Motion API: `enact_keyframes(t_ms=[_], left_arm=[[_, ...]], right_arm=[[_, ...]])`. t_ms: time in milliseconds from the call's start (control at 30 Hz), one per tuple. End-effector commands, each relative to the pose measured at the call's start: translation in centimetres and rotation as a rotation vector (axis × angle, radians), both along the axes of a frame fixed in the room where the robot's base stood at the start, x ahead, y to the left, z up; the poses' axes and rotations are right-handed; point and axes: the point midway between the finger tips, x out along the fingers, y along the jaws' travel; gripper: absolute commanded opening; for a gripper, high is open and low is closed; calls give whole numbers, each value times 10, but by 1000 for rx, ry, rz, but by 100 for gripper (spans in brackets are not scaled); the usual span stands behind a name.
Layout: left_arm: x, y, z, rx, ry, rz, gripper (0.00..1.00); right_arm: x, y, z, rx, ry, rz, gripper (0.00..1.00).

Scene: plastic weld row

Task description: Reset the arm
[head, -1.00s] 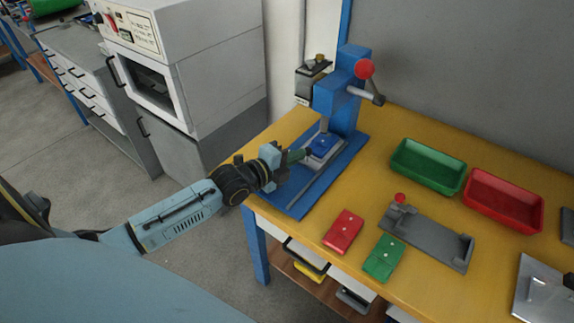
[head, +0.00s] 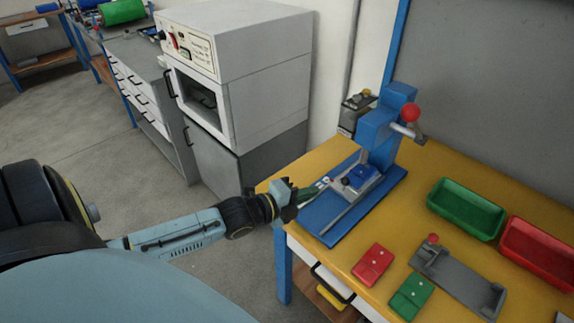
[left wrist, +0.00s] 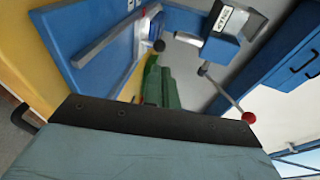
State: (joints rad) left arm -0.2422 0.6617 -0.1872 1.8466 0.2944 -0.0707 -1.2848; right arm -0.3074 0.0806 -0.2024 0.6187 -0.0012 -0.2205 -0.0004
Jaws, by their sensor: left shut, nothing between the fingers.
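My left gripper (head: 318,187) reaches in from the left over the front-left edge of the blue press base (head: 386,187). Its green fingers are shut and empty, and they also show in the left wrist view (left wrist: 157,86). A blue part (head: 359,177) sits in a grey holder under the blue press (head: 380,128), just right of the fingertips, with a small gap. The press has a lever with a red knob (head: 411,112), also in the left wrist view (left wrist: 249,117). My right gripper is not in view.
A yellow table (head: 343,254) carries a red plate (head: 372,264), a green plate (head: 411,296), a grey fixture (head: 458,280), a green bin (head: 466,208) and a red bin (head: 540,253). A white oven (head: 250,90) stands behind my left arm. Open floor lies at left.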

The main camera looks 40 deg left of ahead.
Motion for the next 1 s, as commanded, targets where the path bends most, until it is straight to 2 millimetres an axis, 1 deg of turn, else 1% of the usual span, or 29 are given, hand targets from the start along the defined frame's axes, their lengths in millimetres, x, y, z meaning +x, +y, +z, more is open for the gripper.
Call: enact_keyframes(t_ms=[33,100,300,500,733,867,1000], left_arm=[[-11,3,2,2,5,-1,0],[-21,6,4,1,3,-1,0],[-45,13,9,1,2,0,0],[-54,16,11,1,1,0,0],[-54,16,11,-1,2,0,0],[-59,8,3,-54,64,32,0],[-74,-11,-16,-210,253,142,0]], right_arm=[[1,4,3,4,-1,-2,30],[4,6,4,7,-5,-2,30],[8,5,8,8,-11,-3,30],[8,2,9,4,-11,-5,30],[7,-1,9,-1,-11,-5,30],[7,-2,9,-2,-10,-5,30],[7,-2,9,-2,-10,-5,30]])
